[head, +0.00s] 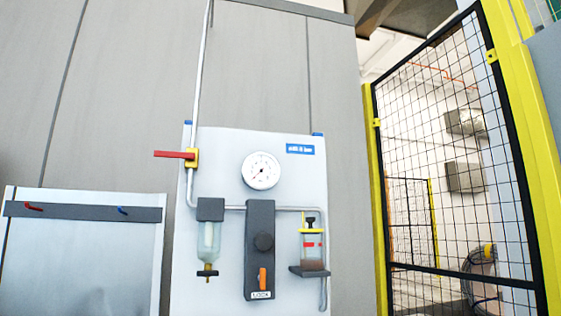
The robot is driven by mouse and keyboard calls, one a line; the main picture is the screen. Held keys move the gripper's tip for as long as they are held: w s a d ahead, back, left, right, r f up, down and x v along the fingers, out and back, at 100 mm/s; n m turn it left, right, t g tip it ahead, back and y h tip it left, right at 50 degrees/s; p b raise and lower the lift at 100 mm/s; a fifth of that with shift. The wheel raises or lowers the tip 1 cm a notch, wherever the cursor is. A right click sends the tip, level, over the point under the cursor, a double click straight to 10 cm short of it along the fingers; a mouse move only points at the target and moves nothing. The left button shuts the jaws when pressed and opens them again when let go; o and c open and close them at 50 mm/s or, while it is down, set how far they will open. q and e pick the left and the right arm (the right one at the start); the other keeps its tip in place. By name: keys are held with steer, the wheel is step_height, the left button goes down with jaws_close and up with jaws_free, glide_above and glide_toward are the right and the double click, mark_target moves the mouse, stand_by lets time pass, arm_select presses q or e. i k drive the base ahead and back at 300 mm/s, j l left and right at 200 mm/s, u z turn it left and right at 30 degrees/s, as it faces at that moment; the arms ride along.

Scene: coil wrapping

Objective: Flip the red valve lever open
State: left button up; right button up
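The red valve lever (174,154) sits at the upper left of a white panel (222,150). It points horizontally to the left, across the vertical grey pipe (201,90). Neither of my grippers shows in the head view.
The panel also carries a round gauge (261,170), a clear bowl unit (208,240), a dark block with an orange lever (262,278), and a small jar (312,248). A hook rail (85,211) is at left. A yellow-framed mesh fence (450,150) stands at right.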

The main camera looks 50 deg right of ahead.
mark_target(191, 156)
steer(key=z, duration=0.9)
